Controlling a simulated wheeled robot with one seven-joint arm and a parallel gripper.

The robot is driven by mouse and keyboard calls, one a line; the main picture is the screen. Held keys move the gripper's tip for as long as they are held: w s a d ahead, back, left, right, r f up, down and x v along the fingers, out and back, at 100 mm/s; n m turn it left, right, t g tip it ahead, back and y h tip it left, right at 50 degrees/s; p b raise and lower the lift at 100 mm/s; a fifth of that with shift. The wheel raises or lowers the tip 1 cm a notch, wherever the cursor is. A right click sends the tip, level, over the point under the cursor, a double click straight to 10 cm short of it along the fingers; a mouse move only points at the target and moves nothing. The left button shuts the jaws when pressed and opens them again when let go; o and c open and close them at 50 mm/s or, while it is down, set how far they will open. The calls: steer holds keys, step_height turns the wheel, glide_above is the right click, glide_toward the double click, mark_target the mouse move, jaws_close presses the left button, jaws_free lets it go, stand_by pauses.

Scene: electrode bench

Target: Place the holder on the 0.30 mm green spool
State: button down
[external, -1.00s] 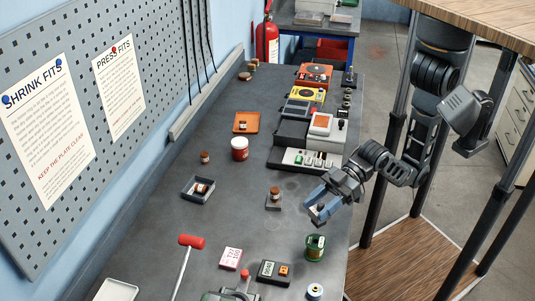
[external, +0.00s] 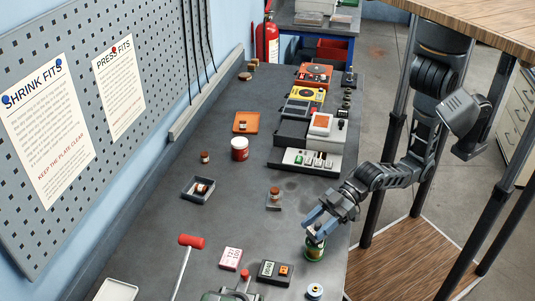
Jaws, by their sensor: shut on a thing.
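The green spool (external: 315,253) stands on the dark bench near its right edge, in the lower part of the external view. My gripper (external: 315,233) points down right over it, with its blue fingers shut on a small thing. That thing, which I take for the holder, is mostly hidden between the fingers. The gripper covers the spool's top, so I cannot tell whether the held thing touches the spool or hangs just above it.
A red-headed mallet (external: 190,242) lies further left. A small block with a copper-coloured piece (external: 274,199) stands behind.

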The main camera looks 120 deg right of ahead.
mark_target(317, 223)
steer(key=c, duration=0.5)
jaws_free()
steer(key=shift+r, duration=0.2)
steer(key=shift+s, duration=0.4)
steer(key=v, duration=0.2)
steer(key=p+v, duration=0.1)
steer(key=v, duration=0.2)
steer(key=shift+s+r, duration=0.1)
steer(key=shift+r, duration=0.2)
steer(key=shift+s+d+r+p, duration=0.1)
steer(key=shift+s+p, duration=0.55)
steer(key=shift+p, duration=0.05)
